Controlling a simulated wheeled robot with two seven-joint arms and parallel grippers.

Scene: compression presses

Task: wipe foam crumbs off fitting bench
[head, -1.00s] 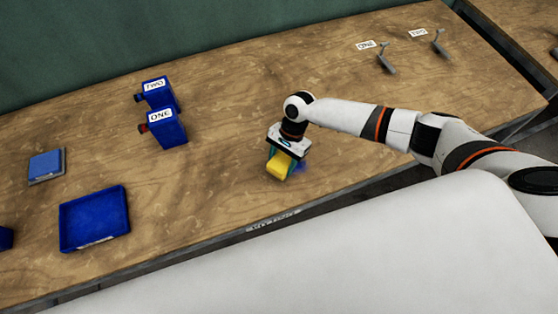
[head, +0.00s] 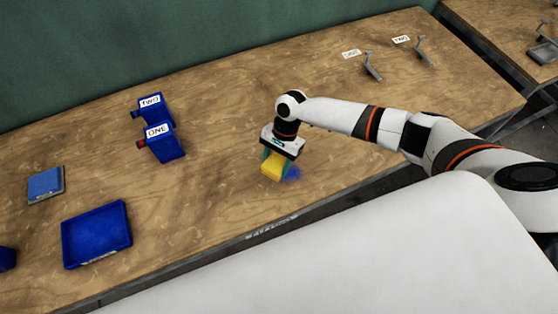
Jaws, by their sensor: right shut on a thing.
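The fitting bench (head: 215,200) has a worn wooden top. My right gripper (head: 274,158) points down near the bench's front edge, at the middle of the view. It is shut on a yellow sponge-like block (head: 272,167), which is at or just above the bench top; contact is not clear. A small blue patch, which looks like foam crumbs (head: 293,173), lies just right of the block, partly hidden by it and the gripper. Single crumbs are too small to make out. My left gripper is not in view.
Blue boxes labelled ONE (head: 166,145) and TWO (head: 153,108) stand left of centre. A blue tray (head: 127,222) and a flat blue pad (head: 45,185) are at left. Two levers (head: 373,66) stand at the far right back. Bare wood lies around the gripper.

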